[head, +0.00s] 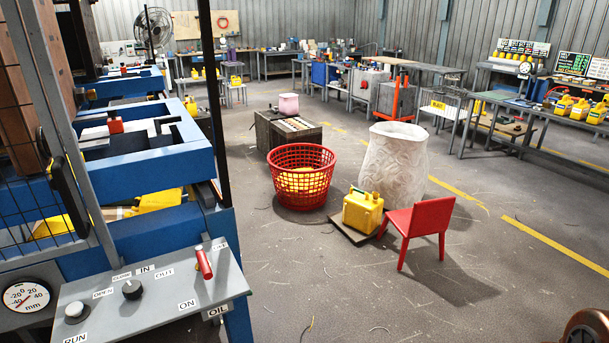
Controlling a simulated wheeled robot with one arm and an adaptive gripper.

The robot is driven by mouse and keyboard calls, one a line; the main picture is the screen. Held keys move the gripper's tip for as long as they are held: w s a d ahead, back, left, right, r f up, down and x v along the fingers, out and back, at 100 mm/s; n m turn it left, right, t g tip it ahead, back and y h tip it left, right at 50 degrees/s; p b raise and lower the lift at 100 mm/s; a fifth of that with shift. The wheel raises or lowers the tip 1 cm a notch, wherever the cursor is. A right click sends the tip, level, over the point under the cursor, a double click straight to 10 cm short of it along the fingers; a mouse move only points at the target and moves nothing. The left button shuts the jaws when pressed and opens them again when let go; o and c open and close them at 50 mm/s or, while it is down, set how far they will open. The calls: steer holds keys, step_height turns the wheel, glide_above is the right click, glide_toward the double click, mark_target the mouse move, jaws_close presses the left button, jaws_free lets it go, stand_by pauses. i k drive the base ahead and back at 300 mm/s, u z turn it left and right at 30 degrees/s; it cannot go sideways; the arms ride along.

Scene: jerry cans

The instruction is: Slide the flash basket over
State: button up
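A red lattice basket (301,160), which I take as the flash basket, stands upright on the grey floor near the middle of the head view. Yellow pieces (304,180) lie inside it and show through its open top and holes. Its far lower side is hidden. My gripper is not recognizable in this view, so its place relative to the basket cannot be told.
A wooden crate (290,139) stands behind the basket. Right of it are a yellow jerry can (362,211) on a low platform, a white sack (393,165) and a red chair (420,222). A blue machine (150,160) stands left. Floor in front of the basket is clear.

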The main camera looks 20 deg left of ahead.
mark_target(303, 188)
steer(key=u, duration=0.8)
steer(key=i, duration=6.15)
steer(key=u, duration=1.4)
